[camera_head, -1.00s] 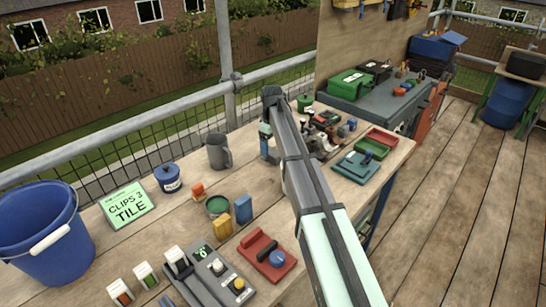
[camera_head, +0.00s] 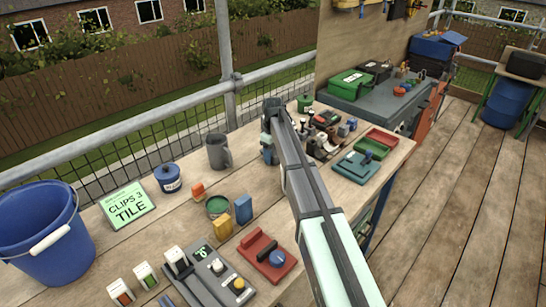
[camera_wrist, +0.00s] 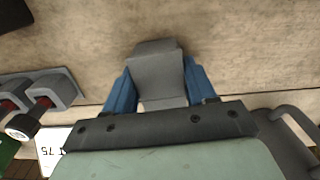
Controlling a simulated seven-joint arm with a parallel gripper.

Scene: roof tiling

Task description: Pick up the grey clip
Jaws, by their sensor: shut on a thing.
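The grey clip (camera_wrist: 158,75) is a plain grey block-like piece in the middle of the wrist view. It sits between the two blue fingers of my gripper (camera_wrist: 159,90), one on each side, and my gripper is shut on it. Pale wooden tabletop shows beyond it; I cannot tell whether the clip touches the wood. In the head view my gripper (camera_head: 268,154) is low over the far part of the workbench, right of the grey mug (camera_head: 218,152). The clip cannot be made out there.
The mug also shows at the lower right of the wrist view (camera_wrist: 290,135). Grey-and-red pieces (camera_wrist: 42,95) lie to the left there. Small tools and a red tray (camera_head: 381,138) stand right of my arm. A blue bucket (camera_head: 40,240) and a sign (camera_head: 127,205) are at the left.

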